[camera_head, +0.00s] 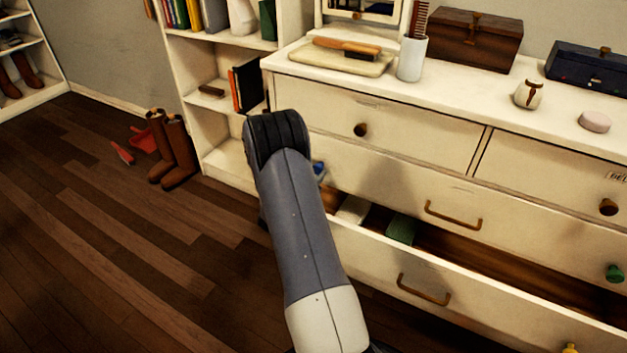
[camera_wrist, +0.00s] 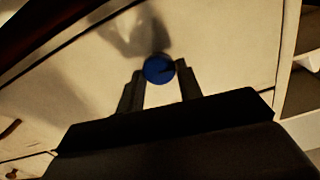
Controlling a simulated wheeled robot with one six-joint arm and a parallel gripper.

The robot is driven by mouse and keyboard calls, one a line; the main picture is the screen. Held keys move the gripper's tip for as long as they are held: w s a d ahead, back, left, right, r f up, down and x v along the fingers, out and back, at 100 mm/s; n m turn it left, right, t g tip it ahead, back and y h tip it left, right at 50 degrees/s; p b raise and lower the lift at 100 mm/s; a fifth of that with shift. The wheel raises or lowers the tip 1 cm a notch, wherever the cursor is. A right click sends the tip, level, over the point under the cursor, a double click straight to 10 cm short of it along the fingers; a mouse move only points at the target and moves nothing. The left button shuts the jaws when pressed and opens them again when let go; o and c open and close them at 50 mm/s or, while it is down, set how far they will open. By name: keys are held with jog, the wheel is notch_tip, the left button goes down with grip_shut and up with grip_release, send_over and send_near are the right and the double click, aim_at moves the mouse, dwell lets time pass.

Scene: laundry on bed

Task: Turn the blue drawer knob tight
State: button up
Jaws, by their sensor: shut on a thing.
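The blue drawer knob (camera_wrist: 159,69) sits on a cream drawer front (camera_wrist: 215,50) in the wrist view. My gripper (camera_wrist: 160,80) has one dark finger on each side of the knob and is shut on it. In the head view a small part of the blue knob (camera_head: 319,170) shows just right of my arm, on the dresser's middle drawer (camera_head: 385,185). My arm hides the gripper's fingers and most of the knob there. Whether the knob is tight cannot be seen.
The lower drawer (camera_head: 470,300) stands open, with a green folded item (camera_head: 401,230) and a pale one (camera_head: 353,210) inside. A green knob (camera_head: 614,273) is at the right. A bookshelf (camera_head: 210,130) and brown boots (camera_head: 178,150) are at the left. The wooden floor has free room.

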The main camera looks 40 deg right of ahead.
jog(key=m+b, duration=0.4)
jog(key=b, duration=0.1)
jog(key=shift+s+f+m+b, duration=0.1)
jog(key=shift+f+m+b, duration=0.2)
jog(key=shift+f, duration=0.1)
jog(key=m+b, duration=0.4)
jog(key=b, duration=0.1)
jog(key=shift+m, duration=0.3)
jog(key=m+b, duration=0.1)
jog(key=m, duration=0.2)
jog(key=shift+r+b, duration=0.2)
jog(key=shift+b, duration=0.1)
jog(key=shift+m, duration=2.1)
jog(key=o, duration=0.9)
jog(key=shift+d, duration=0.1)
jog(key=shift+o, duration=0.2)
jog(key=shift+s, duration=0.1)
